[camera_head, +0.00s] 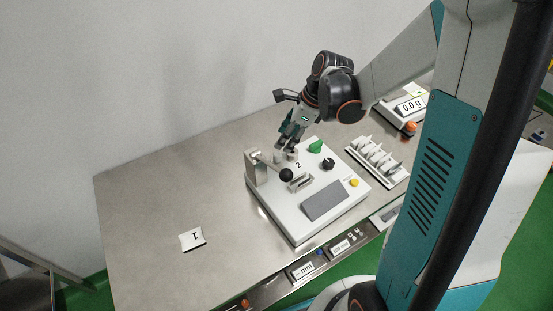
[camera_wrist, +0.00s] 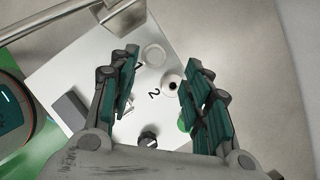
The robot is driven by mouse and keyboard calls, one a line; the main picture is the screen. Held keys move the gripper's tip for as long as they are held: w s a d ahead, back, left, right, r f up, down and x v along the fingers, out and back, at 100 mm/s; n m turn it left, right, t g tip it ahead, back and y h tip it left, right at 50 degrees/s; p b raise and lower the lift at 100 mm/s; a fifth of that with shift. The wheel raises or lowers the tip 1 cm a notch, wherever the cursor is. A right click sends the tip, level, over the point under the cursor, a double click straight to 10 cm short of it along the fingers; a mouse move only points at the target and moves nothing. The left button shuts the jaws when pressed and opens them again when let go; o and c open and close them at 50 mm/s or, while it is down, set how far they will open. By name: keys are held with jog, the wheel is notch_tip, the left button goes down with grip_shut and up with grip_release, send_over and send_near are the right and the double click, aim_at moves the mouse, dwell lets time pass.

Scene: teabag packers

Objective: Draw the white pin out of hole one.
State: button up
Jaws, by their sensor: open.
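The white device (camera_head: 280,218) stands on the metal bench, with numbers 1 and 2 on its top. In the wrist view, a round pale top beside the 1 (camera_wrist: 154,55) appears to be the white pin in hole one. Hole two (camera_wrist: 172,85), beside the 2, is a pale ring with a dark centre. My gripper (camera_wrist: 160,58) is open, its fingers on either side of the pale top in the picture. It holds nothing. In the head view my gripper (camera_head: 288,144) is low over the device's back edge and partly hides the holes; contact cannot be told.
A lever with a black ball (camera_head: 286,175) stands left of the holes. A green knob (camera_head: 315,146) and a black knob (camera_head: 328,164) are to the right. A white rack (camera_head: 376,160) and a scale (camera_head: 411,106) stand farther right. The bench's left side (camera_head: 150,200) is mostly clear.

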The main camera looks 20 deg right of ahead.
aim_at(278, 154)
jog(key=b+x, duration=0.1)
jog(key=x, duration=0.1)
jog(key=b+x, duration=0.1)
jog(key=x, duration=0.2)
jog(key=b+x, duration=0.1)
jog(key=x, duration=0.1)
jog(key=shift+s+f, duration=0.3)
jog(key=shift+s, duration=0.05)
jog(key=shift+r, duration=0.1)
jog(key=c, duration=1)
